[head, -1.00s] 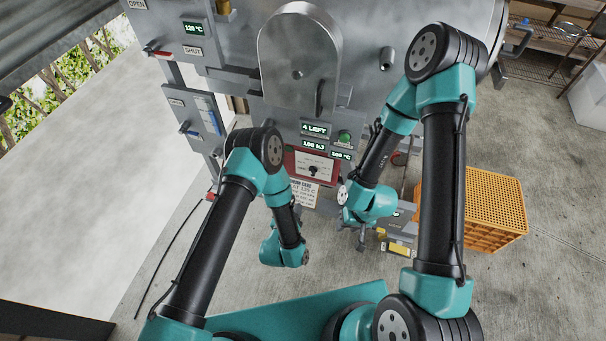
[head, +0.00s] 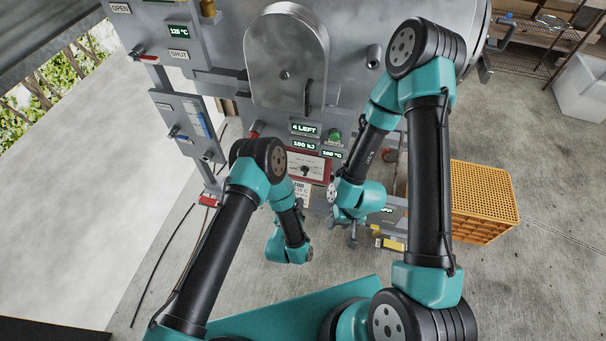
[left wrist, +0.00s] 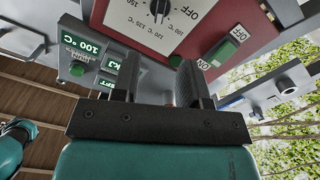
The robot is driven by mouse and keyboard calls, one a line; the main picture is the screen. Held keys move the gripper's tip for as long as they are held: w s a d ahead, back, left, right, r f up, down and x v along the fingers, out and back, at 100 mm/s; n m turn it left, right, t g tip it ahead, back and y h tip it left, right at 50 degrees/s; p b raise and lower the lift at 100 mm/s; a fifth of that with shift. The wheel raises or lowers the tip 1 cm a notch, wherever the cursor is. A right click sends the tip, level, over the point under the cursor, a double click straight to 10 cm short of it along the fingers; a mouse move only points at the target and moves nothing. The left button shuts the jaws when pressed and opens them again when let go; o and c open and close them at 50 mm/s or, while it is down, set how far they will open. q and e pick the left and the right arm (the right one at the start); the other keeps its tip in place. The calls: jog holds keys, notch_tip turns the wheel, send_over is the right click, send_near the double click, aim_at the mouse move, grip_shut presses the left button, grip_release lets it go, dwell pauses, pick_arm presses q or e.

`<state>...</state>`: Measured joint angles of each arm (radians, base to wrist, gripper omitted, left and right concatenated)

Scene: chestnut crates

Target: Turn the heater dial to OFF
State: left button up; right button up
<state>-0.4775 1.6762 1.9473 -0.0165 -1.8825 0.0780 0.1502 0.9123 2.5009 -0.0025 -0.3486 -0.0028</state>
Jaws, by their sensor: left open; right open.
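The heater dial is a small dark knob (head: 305,170) on a white plate in a red panel (head: 327,178) on the machine's front. In the left wrist view the knob (left wrist: 160,6) is cut by the top edge, on a white plate (left wrist: 150,38) with temperature numbers and OFF at its right. Its exact pointing is hard to read. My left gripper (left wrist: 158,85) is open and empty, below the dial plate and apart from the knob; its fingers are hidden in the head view. My right gripper (head: 352,235) is open, below and right of the panel.
An orange crate (head: 482,197) stands on the floor at right.

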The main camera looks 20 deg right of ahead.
aim_at(303, 174)
pick_arm(q)
jog(key=x, duration=1.3)
jog(key=shift+w+d, duration=0.1)
jog(key=shift+w, duration=0.1)
jog(key=c, duration=0.5)
jog(key=shift+c, duration=0.2)
